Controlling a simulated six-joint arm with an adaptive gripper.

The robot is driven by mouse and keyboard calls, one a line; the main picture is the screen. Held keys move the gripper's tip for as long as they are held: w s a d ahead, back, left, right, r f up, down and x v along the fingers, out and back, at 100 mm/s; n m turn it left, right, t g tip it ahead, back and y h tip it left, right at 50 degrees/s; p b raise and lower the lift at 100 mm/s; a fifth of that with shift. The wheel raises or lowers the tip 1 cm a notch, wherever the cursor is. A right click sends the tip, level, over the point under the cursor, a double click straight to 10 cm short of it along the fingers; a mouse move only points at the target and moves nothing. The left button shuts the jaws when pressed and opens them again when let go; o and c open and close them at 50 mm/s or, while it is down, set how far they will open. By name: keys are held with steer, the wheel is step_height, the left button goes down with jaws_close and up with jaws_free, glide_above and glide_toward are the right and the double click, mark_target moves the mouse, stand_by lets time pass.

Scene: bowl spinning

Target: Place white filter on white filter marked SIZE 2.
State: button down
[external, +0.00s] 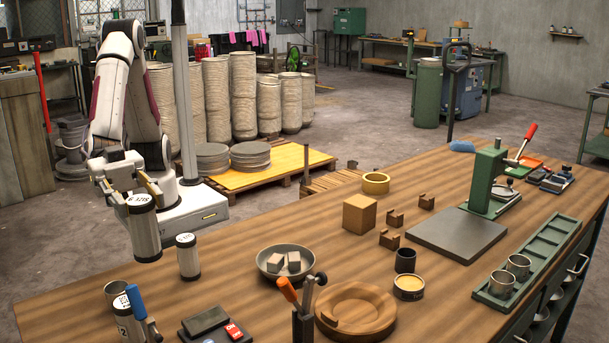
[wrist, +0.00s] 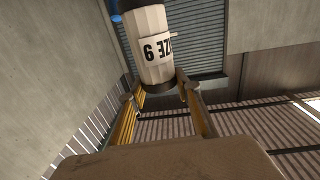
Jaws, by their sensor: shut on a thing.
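My gripper (external: 140,192) is shut on a white filter (external: 146,232) with dark ends and a black-and-white label, at the table's far left edge. The same held filter (wrist: 152,40) fills the upper middle of the wrist view between my fingers (wrist: 160,92); its label shows part of "SIZE" and a digit that looks like 6 or 9. A second white filter (external: 188,258) stands upright just right of the held one; its size mark is unreadable.
A blue-handled tool (external: 138,304) and dark box (external: 210,324) are at the front.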

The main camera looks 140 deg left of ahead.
steer(key=s+d, duration=0.4)
steer(key=d, duration=0.1)
steer(key=shift+s+h, duration=0.25)
steer(key=shift+h, duration=0.05)
steer(key=shift+f, duration=0.1)
step_height(320, 180, down, 6)
stand_by(0.6)
steer(key=shift+f, duration=0.15)
steer(key=shift+f, duration=1.8)
steer(key=shift+f+m, duration=0.15)
steer(key=shift+m, duration=0.15)
